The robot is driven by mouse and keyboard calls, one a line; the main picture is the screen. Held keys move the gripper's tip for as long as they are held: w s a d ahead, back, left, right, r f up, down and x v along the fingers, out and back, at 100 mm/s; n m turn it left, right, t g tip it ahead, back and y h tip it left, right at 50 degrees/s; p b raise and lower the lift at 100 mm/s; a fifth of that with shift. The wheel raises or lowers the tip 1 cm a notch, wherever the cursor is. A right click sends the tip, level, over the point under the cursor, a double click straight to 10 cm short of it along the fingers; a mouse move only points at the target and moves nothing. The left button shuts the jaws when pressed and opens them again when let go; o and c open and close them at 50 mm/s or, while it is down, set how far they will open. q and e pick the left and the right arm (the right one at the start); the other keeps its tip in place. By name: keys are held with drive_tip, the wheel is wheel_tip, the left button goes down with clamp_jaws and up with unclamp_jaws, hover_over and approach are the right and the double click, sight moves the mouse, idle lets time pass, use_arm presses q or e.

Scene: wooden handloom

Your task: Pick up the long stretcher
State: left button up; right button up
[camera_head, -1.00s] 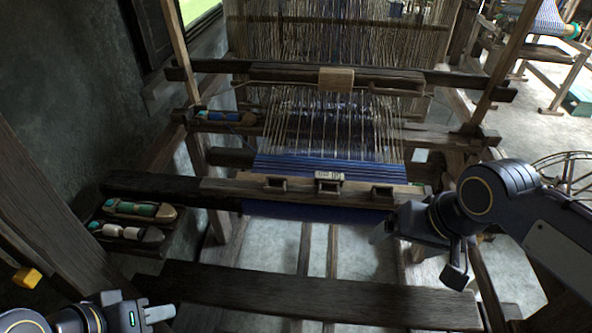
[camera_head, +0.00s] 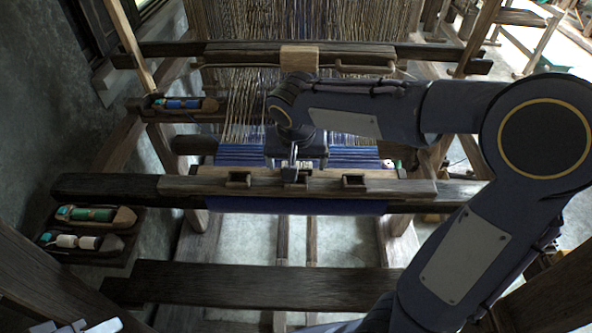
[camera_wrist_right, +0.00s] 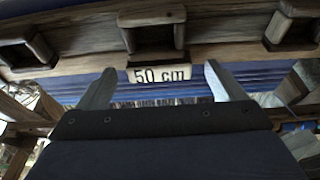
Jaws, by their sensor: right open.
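I cannot tell for sure whether this bar is the long stretcher. A white label reading "50 cm" (camera_wrist_right: 160,74) sits by the middle socket in the right wrist view. My right gripper (camera_head: 293,163) is above the cloth behind the middle socket. My left gripper (camera_head: 100,326) only just shows at the bottom left corner.
Shuttles with green (camera_head: 95,214) and white (camera_head: 78,241) bobbins lie on a shelf at left. A blue-bobbin shuttle (camera_head: 183,105) lies farther back. A dark plank (camera_head: 250,284) crosses in front. Warp threads (camera_head: 240,105) rise behind the cloth.

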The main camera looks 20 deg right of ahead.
drive_tip(key=shift+w+d+f, duration=0.1)
drive_tip(key=shift+f, duration=0.45)
drive_tip(key=c, duration=1.2)
drive_tip(key=shift+r, duration=0.1)
